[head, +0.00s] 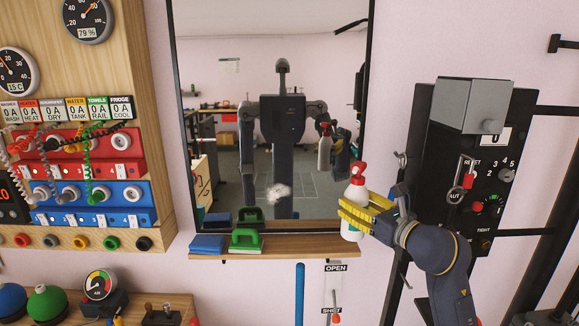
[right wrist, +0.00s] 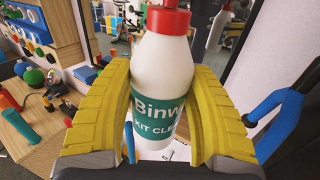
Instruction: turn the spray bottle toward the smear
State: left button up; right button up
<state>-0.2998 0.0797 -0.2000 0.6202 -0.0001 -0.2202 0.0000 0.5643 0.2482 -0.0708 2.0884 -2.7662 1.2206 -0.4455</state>
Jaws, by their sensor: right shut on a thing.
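The white spray bottle (head: 354,207) with a red trigger head stands upright in my right gripper (head: 362,214), whose yellow fingers are shut around its body. In the right wrist view the bottle (right wrist: 165,75) sits between both yellow fingers (right wrist: 165,110), its green label partly covered at the sides; its top is cut off. The mirror (head: 240,190) hangs on the wall to the left of the bottle. A whitish smear (head: 279,194) is on the lower middle of the mirror, left of the bottle and apart from it. My left gripper shows only as part of the reflection, if at all.
A wooden shelf (head: 285,255) below the mirror holds a green-handled tool (head: 246,240) and a blue cloth or sponge (head: 207,244). A panel of gauges and sockets (head: 90,190) fills the left.

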jog(key=s+d+f, duration=0.3)
jog(key=s+f, duration=1.4)
jog(key=f, duration=0.3)
jog(key=w+a+r, duration=0.2)
jog(key=w+r, duration=1.1)
jog(key=r, duration=0.1)
jog(key=w+a+r, duration=0.2)
jog(key=w+r, duration=1.1)
jog(key=shift+m+t+h, duration=0.3)
jog(key=shift+m+h, duration=0.1)
jog(key=shift+h, duration=0.1)
jog(key=w+f, duration=0.1)
jog(key=w, duration=0.2)
jog(key=w+f, duration=0.1)
jog(key=w, duration=0.2)
jog(key=w+d+f, duration=0.1)
jog(key=w, duration=0.3)
jog(key=shift+f, duration=0.35)
